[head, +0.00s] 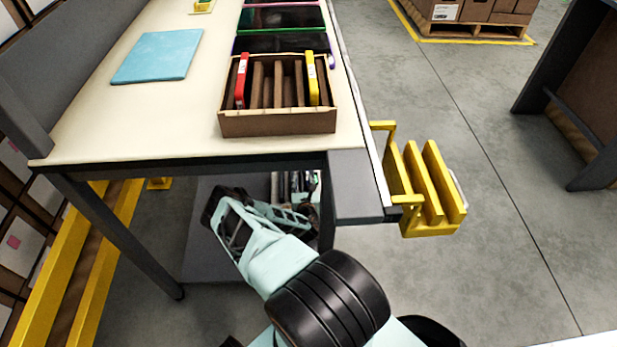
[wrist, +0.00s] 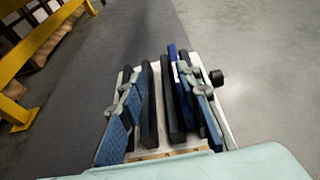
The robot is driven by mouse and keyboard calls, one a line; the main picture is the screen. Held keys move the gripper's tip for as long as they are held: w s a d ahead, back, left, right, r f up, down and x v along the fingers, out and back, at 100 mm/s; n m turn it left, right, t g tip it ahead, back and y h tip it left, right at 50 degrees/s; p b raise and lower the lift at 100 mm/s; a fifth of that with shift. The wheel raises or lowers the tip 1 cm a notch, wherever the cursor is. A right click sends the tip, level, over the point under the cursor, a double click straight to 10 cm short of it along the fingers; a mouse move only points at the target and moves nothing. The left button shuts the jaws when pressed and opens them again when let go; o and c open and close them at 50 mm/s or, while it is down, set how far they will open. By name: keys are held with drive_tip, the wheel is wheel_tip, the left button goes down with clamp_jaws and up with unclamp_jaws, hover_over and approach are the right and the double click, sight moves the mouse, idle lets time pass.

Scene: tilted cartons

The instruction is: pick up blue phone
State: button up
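My gripper (wrist: 162,88) is open in the wrist view, with one blue-padded finger on each side. Between and beyond the fingers is a pale, open carton (wrist: 166,154) holding several dark upright slabs. A thin blue slab (wrist: 174,64), likely the blue phone, stands tilted among them, close to the right finger. I cannot tell whether the finger touches it. Nothing is clearly gripped. In the head view my pale green arm reaches below the table top, and the blue slab cannot be made out there.
A cream table (head: 110,120) stands above my arm, with a grey corner beside it. On it are a brown carton (head: 277,124) with red and yellow items and a light blue mat (head: 158,56). A yellow rack (head: 430,229) hangs at the right edge. Open floor lies right.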

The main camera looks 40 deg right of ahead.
sight(307, 174)
drive_tip(key=shift+s+d+f, duration=0.45)
drive_tip(key=shift+s+f, duration=0.15)
drive_tip(key=shift+d+f, duration=0.25)
drive_tip(key=shift+d, duration=0.05)
drive_tip(key=b+x, duration=0.3)
drive_tip(key=x, duration=0.3)
drive_tip(key=shift+w+d, duration=0.2)
drive_tip(key=shift+d, duration=0.2)
drive_tip(key=shift+c, duration=0.2)
clamp_jaws()
